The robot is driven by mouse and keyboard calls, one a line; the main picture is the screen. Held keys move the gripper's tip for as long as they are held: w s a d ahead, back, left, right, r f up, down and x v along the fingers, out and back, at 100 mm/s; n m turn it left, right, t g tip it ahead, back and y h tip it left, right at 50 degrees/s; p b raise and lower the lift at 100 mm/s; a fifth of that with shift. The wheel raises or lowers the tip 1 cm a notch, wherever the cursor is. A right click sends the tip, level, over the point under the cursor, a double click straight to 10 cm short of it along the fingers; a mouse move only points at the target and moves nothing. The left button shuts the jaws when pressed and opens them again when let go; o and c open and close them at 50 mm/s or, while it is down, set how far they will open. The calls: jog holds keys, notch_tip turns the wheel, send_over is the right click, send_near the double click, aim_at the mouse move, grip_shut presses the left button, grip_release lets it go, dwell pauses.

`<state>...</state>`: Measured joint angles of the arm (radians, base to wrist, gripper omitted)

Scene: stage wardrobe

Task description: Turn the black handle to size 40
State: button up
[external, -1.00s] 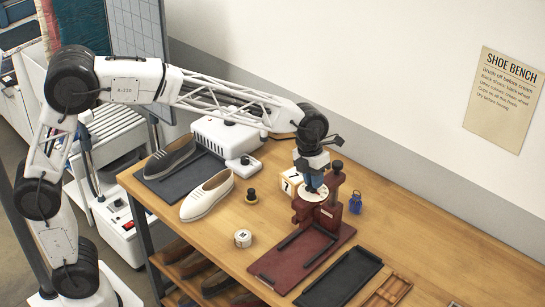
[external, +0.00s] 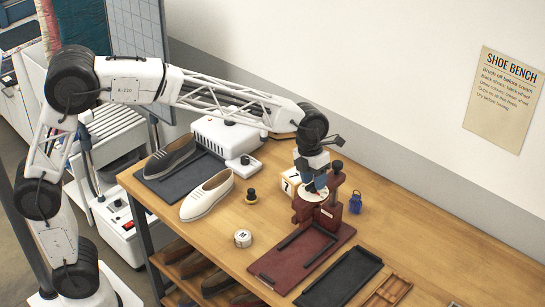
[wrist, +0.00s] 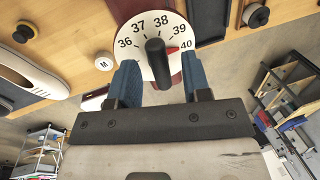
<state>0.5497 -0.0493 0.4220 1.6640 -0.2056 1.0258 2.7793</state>
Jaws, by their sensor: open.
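The white size dial (wrist: 141,35) shows numbers from 36 to 40 in the wrist view. The black handle (wrist: 156,62) stands out from its middle. A red pointer (wrist: 172,50) beside the handle points at the 40 mark. My gripper (wrist: 160,75) is open, with a blue finger on each side of the handle and a gap to it on both sides. In the external view my gripper (external: 316,187) is at the dial (external: 311,196) on the dark red stand (external: 329,211); the handle is mostly hidden there.
A black tray (external: 340,280) lies in front on the right. The white shoe (external: 207,196) and a round tin (external: 242,238) are to the left.

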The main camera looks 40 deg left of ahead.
jog(key=shift+r, duration=0.15)
notch_tip(320, 180, up, 7)
jog(key=a, duration=0.1)
jog(key=shift+a+r, duration=0.15)
jog(key=shift+a, duration=0.15)
dwell(0.5)
jog(key=s+a+n+t, duration=0.1)
jog(key=s+a+n, duration=0.45)
jog(key=a, duration=0.35)
jog(key=s+a+n, duration=0.4)
jog(key=a+n, duration=0.3)
jog(key=a, duration=0.1)
jog(key=s+a+n+t, duration=0.1)
jog(key=s+a+n, duration=0.4)
jog(key=a, duration=0.4)
jog(key=s+a+f+n+y, duration=0.1)
jog(key=s+a+f+n, duration=0.3)
jog(key=s+a+n, duration=0.3)
jog(key=s+a+f+n+y, duration=0.1)
jog(key=s+a+f+n, duration=0.3)
jog(key=s+n, duration=0.7)
jog(key=a+n, duration=0.1)
jog(key=a, duration=0.1)
jog(key=shift+a+f+t, duration=0.25)
jog(key=shift+a+t, duration=0.1)
jog(key=shift+t, duration=0.05)
